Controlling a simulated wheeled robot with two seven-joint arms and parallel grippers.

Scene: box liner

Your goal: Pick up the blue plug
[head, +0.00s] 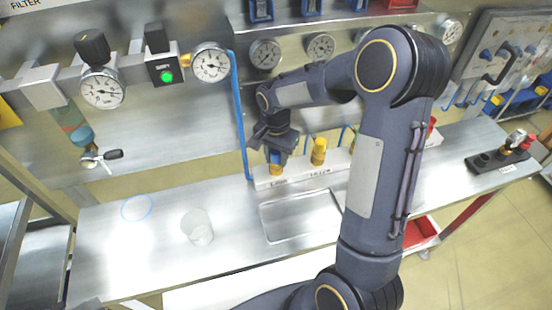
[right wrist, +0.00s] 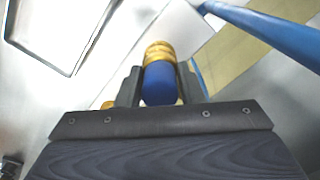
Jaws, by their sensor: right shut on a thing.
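The blue plug (right wrist: 160,84) sits between the two fingers of my right gripper (right wrist: 158,88) in the right wrist view. The fingers are shut on it. A yellow ringed fitting (right wrist: 159,50) lies directly beyond the plug, in line with it. In the head view my right gripper (head: 275,150) points down over the left end of the white labelled block (head: 262,184). A yellow fitting (head: 276,170) shows just below the fingers there. The plug is mostly hidden by the fingers in the head view. I cannot tell whether plug and fitting are apart. My left gripper is not in view.
Another yellow fitting (head: 319,151) stands on the block to the right. A blue hose (head: 239,115) runs down the panel close left of the gripper. A clear cup (head: 197,228) and a recessed tray (head: 300,238) are on the bench. The bench's left part is mostly free.

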